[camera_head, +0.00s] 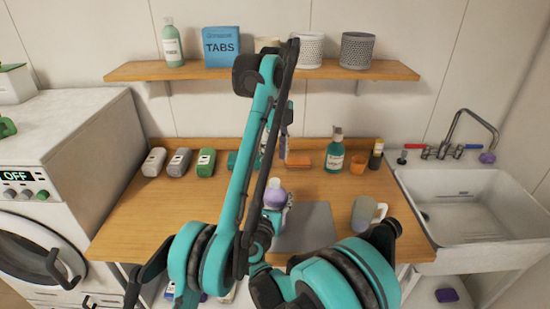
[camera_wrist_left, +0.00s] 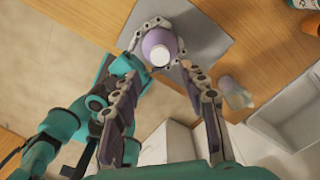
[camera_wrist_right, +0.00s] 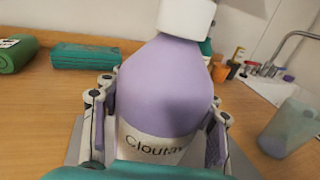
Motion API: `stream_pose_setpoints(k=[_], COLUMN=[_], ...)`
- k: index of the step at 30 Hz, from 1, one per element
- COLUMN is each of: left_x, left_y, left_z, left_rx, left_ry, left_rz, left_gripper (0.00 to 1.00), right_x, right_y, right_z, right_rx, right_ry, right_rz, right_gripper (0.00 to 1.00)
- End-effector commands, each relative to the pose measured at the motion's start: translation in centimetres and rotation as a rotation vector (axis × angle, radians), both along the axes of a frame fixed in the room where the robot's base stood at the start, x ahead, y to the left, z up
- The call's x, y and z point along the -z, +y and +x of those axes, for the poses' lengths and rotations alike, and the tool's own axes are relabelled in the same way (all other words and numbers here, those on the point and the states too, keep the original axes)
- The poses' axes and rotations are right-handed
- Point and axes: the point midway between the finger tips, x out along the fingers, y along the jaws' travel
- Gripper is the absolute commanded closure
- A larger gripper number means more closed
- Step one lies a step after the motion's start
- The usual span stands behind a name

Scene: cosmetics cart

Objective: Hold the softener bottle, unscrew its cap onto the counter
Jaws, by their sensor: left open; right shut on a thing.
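The softener bottle is purple with a white cap and a label. It stands upright over the grey mat in the head view (camera_head: 274,196), partly hidden by my arm. In the right wrist view the bottle (camera_wrist_right: 165,90) fills the middle, and its cap (camera_wrist_right: 187,18) is on its neck. My right gripper (camera_wrist_right: 158,125) is shut on the bottle body, one finger on each side. My left gripper (camera_head: 276,152) points down above the bottle. In the left wrist view my left gripper (camera_wrist_left: 160,72) is open, with the white cap (camera_wrist_left: 161,56) showing between and just beyond its fingertips.
A grey mat (camera_head: 312,230) lies on the wooden counter (camera_head: 135,205). A translucent cup (camera_head: 362,213) stands right of the mat. A green pump bottle (camera_head: 335,155), orange cup (camera_head: 358,165) and several small bottles line the back. The sink (camera_head: 465,205) is at the right.

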Motion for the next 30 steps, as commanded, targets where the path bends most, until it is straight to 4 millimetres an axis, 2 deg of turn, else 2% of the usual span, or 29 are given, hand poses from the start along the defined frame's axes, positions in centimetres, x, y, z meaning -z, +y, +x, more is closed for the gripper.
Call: stream_pose_setpoints(k=[8,22,30], left_x=[1.1,7.0,8.0], left_y=[-0.1,0.0,0.0], left_z=[0.2,0.0,0.0], left_rx=[0.021,0.018,0.018], left_ry=[0.0,0.0,0.0], left_rz=[0.0,0.0,0.0], left_gripper=[0.57,0.57,0.57], right_x=[0.1,0.1,0.0], right_y=[0.0,0.0,0.0], right_z=[0.0,0.0,0.0], right_rx=[-0.001,-0.001,0.0], right_ry=[0.001,0.001,0.001], right_rz=[0.001,0.001,0.001], right_gripper=[1.0,1.0,1.0])
